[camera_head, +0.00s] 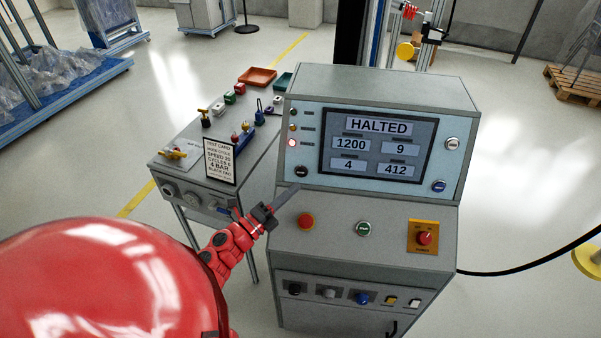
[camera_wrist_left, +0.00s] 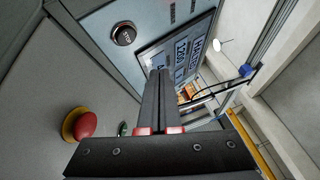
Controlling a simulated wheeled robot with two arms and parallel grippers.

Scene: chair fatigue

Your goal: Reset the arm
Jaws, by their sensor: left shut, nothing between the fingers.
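My left gripper (camera_head: 287,195) reaches in from the lower left in the head view. It is over the left end of the control console (camera_head: 370,253), left of the red mushroom button (camera_head: 306,221). Its fingers are shut with nothing between them; they also show together in the left wrist view (camera_wrist_left: 158,82). In that view the red button (camera_wrist_left: 85,124) is at lower left, and a dark round button (camera_wrist_left: 123,34) is on the panel above. The console screen (camera_head: 378,145) reads HALTED, with 1200, 9, 4 and 412. My right gripper is not in view.
A grey side bench (camera_head: 190,140) with valves, small trays and a test card (camera_head: 219,160) stands left of the console. A green-ringed button (camera_head: 364,229) and a red knob on a yellow plate (camera_head: 423,238) sit on the console ledge. A black cable (camera_head: 530,267) runs right.

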